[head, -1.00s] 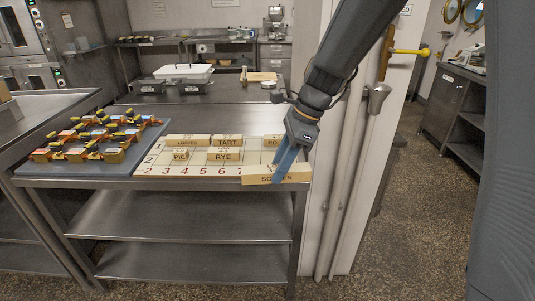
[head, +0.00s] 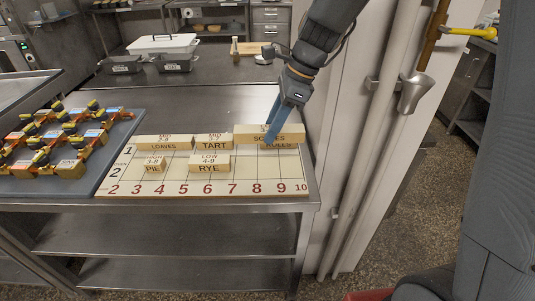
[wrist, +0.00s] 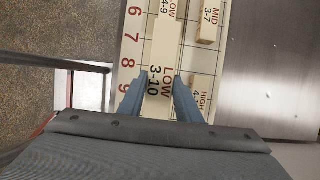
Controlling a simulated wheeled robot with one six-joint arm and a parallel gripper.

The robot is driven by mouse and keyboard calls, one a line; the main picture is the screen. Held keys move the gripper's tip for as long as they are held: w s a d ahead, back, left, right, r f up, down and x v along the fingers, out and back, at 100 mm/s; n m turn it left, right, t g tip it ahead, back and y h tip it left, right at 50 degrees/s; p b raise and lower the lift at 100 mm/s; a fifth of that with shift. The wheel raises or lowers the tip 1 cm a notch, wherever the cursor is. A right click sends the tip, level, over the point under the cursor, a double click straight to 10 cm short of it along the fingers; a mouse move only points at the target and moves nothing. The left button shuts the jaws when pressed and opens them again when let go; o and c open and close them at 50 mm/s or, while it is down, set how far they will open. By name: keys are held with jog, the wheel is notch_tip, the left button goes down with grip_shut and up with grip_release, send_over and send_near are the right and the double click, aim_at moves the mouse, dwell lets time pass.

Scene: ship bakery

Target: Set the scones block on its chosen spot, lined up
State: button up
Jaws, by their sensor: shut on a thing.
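The pale wooden scones block (head: 285,129) is in my gripper (head: 268,138), whose blue fingers close on its sides. In the head view it appears over the back right of the numbered board (head: 235,188) and partly covers the rolls block (head: 279,147). In the wrist view the scones block (wrist: 166,52), marked LOW 3-10, lies lengthwise between the fingertips (wrist: 160,80), beside the numbers 7 to 9. It seems held above the board; the gap beneath is hidden. The rye block (head: 209,163) and tart block (head: 213,142) stand to its left.
The loaves block (head: 164,143) and pie block (head: 154,165) stand on the board's left. A blue-grey mat (head: 100,165) with several orange-and-black items lies further left. A white post (head: 350,130) rises close on the right. The board's front right squares are clear.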

notch_tip(320, 180, down, 6)
jog(key=shift+w+a+r+p, duration=0.1)
jog(key=shift+w+p, duration=0.05)
jog(key=shift+p, duration=0.15)
jog(key=shift+f, duration=2.05)
jog(key=shift+f, duration=0.15)
jog(key=o, duration=1.2)
jog(key=shift+c, duration=0.2)
